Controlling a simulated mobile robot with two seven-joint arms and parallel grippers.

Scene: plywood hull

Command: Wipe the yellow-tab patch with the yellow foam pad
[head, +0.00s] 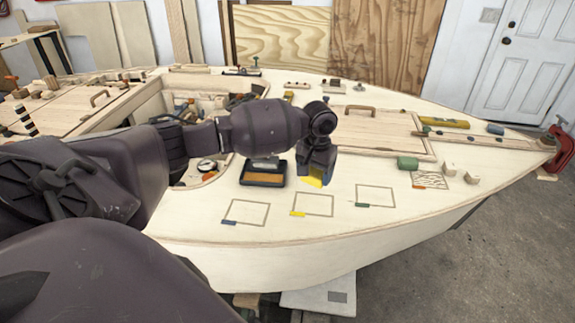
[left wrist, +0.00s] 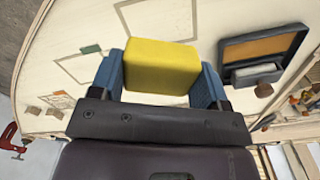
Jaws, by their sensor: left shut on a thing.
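My left gripper (head: 317,172) is shut on the yellow foam pad (head: 315,182), which hangs below it. In the left wrist view the pad (left wrist: 160,67) sits between the two blue fingers. The yellow-tab patch (head: 314,205) is a grey rectangle outline on the pale plywood deck, with a yellow tab (head: 297,214) at its near left corner. In the head view the pad appears just behind the patch, seemingly above the deck; the exact gap is unclear. In the left wrist view the pad covers part of an outline. My right gripper is not in view.
A blue-tab patch (head: 247,212) lies left of the yellow-tab patch and a green-tab patch (head: 375,196) lies right. A dark tray (head: 247,180) with an orange-brown inside stands behind and left. A green roll-like object (head: 407,163) lies farther right. The deck around the patches is clear.

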